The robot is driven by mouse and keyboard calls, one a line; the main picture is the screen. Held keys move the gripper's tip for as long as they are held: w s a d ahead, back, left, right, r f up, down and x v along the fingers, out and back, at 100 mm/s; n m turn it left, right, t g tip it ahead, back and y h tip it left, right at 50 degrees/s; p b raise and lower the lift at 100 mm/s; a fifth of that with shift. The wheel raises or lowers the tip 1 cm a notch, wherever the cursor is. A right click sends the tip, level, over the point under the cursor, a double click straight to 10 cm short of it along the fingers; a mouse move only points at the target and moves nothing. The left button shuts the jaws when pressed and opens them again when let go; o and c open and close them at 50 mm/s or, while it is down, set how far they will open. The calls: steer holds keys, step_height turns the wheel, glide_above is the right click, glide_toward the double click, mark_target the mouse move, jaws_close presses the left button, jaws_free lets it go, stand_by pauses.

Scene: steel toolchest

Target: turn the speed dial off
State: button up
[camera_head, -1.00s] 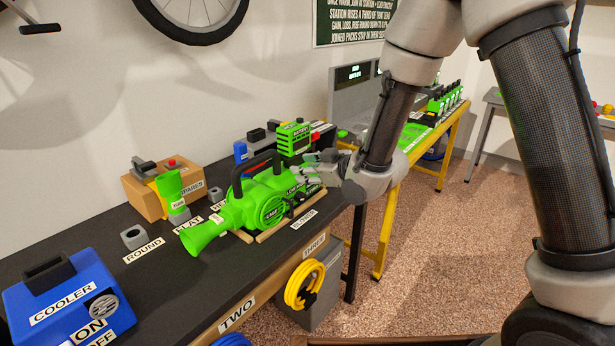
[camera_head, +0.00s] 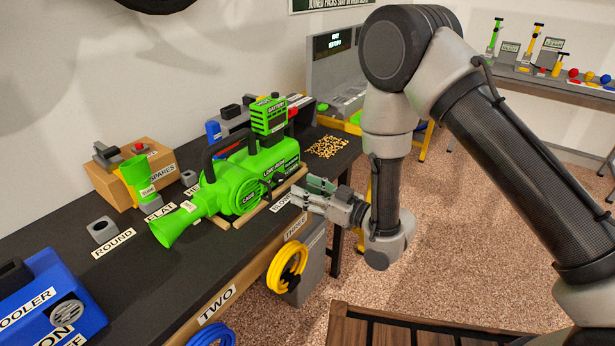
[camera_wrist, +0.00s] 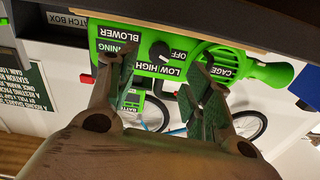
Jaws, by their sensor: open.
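The green blower (camera_head: 222,190) stands on the dark bench, with a green battery (camera_head: 268,115) at its right end. In the wrist view, the blower's side (camera_wrist: 145,62) faces me. The round black speed dial (camera_wrist: 160,50) sits on it beside LOW, HIGH and OFF labels. Its setting is too small to read surely. My gripper (camera_head: 311,192) is open and empty, in front of the bench edge, to the right of the blower and apart from it. In the wrist view, the fingers of my gripper (camera_wrist: 165,62) frame the dial from either side without visible contact.
A blue cooler (camera_head: 45,295) stands at the near left of the bench, and a spares box (camera_head: 130,180) stands behind the blower. A yellow coiled hose (camera_head: 287,268) hangs below the front edge. Yellow bits (camera_head: 327,147) lie on the bench's far end.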

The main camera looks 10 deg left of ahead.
mark_target(283, 179)
steer(key=x, duration=0.7)
steer(key=shift+w+a, duration=0.1)
steer(key=shift+a, duration=0.05)
steer(key=shift+c, duration=0.4)
